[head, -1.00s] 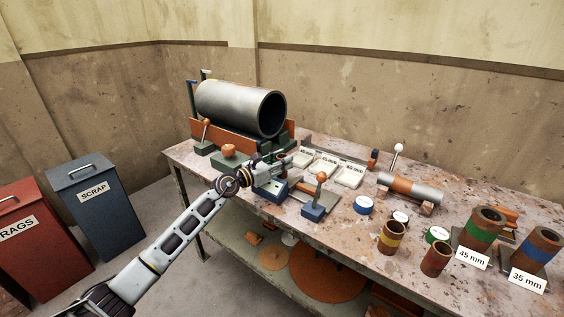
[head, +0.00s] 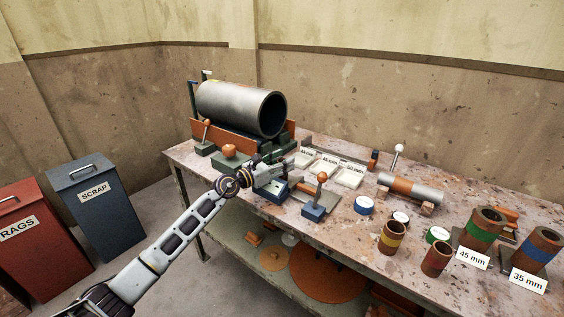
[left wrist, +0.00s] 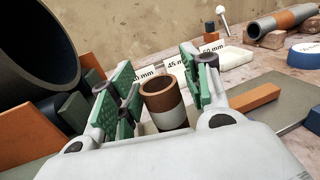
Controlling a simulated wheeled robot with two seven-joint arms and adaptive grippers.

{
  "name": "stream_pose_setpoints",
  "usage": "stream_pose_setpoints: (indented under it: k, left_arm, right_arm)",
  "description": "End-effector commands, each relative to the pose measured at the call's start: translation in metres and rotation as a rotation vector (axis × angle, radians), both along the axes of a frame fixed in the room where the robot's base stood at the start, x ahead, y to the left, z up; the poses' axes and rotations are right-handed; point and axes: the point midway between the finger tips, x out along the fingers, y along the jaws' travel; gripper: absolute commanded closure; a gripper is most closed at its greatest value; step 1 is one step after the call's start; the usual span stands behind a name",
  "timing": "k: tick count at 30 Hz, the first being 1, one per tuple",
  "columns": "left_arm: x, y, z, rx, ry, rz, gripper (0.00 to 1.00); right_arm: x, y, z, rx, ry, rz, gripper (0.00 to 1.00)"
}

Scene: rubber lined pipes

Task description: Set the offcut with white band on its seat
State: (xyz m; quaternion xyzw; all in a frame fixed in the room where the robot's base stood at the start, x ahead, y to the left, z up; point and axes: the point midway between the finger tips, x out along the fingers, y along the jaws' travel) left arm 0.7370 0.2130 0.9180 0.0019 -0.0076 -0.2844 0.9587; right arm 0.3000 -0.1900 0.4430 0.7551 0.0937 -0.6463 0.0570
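The offcut with white band (left wrist: 163,103) stands upright in the left wrist view, a brown open-topped tube with a white ring round its lower part. My left gripper (left wrist: 160,90) has its green-padded fingers spread on either side of it, with a visible gap at the left pad; the right pad is close to the tube. The base of the offcut is hidden behind the gripper body, so I cannot tell what it stands on. In the head view my left gripper (head: 277,170) is over the left part of the bench, and the offcut cannot be made out there. My right gripper is out of view.
A large grey pipe (head: 241,106) lies in a cradle behind the gripper. White labelled trays (head: 326,167) stand beyond it. A lever with an orange knob (head: 321,177) is close on the right.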

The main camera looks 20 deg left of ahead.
Motion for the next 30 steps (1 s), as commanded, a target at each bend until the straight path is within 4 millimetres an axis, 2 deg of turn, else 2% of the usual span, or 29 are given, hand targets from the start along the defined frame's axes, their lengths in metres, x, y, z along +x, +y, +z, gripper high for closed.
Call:
stream_pose_setpoints:
  k: [1, 17, 30]
  left_arm:
    - [-0.002, -0.003, -0.018, 0.005, 0.029, -0.007, 0.42]
    - [-0.006, -0.001, -0.02, 0.005, 0.031, -0.007, 0.41]
    - [-0.034, 0.02, -0.016, 0.008, 0.023, -0.002, 0.41]
  right_arm:
    - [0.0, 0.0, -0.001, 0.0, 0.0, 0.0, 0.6]
    - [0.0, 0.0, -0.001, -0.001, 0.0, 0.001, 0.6]
    - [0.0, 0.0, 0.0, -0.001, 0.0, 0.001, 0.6]
